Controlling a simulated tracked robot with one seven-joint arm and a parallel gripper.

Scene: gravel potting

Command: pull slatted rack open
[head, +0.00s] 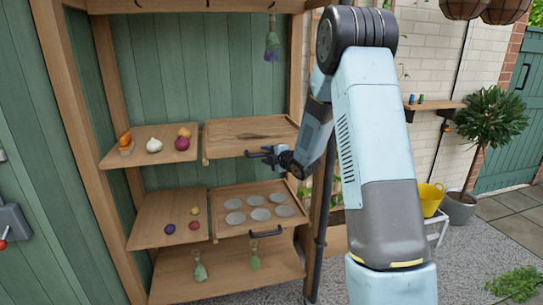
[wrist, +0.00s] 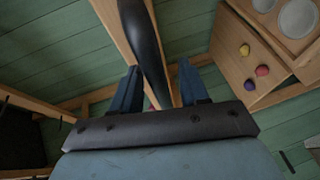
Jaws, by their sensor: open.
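The upper right pull-out board (head: 228,140), which seems to be the slatted rack, sits in the wooden shelf unit. Dark marks lie along its middle; slats are hard to make out. My gripper (head: 262,155) is at its front edge. In the wrist view my gripper (wrist: 158,88) has its two blue fingers apart, with a dark curved bar (wrist: 146,50), likely the rack's handle, running between them. I cannot tell whether the fingers touch it. Part of the rack's front right is hidden by my arm.
Below, a tray (head: 222,218) with several grey discs has a dark handle (head: 266,233). Left boards hold a white bulb (head: 154,146) and small coloured round things. Green bottles (head: 200,268) stand on the bottom shelf. A wooden post (head: 299,60) stands at the right.

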